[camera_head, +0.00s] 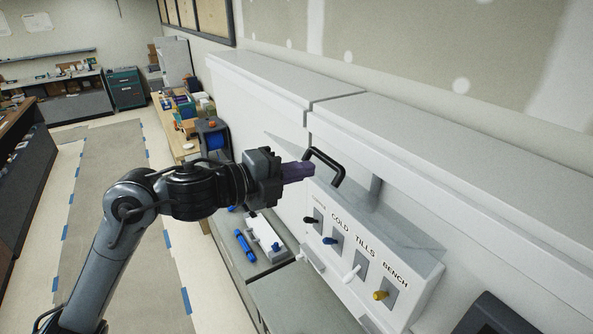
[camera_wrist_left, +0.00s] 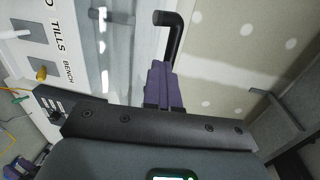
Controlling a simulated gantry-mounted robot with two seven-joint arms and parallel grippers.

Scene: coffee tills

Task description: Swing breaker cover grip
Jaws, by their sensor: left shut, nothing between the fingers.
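The breaker panel (camera_head: 352,247) is a white box lettered "COLD TILLS BENCH", with a row of switches in black, blue, white and yellow. A clear cover (camera_head: 408,238) lies along its upper part; its exact angle is hard to tell. The black bent cover grip (camera_head: 327,160) stands up near the panel's left end. My left gripper (camera_head: 310,170) has purple fingers, shut and empty, with their tips right by the grip. In the left wrist view the fingers (camera_wrist_left: 163,84) point at the lower end of the grip (camera_wrist_left: 172,35); contact cannot be told. My right gripper is out of view.
A white ledge (camera_head: 420,140) runs along the wall behind the panel. Below the panel is a grey counter (camera_head: 290,298) with a blue tool (camera_head: 245,245). A wooden bench with boxes (camera_head: 188,105) stands further back. The floor to the left is clear.

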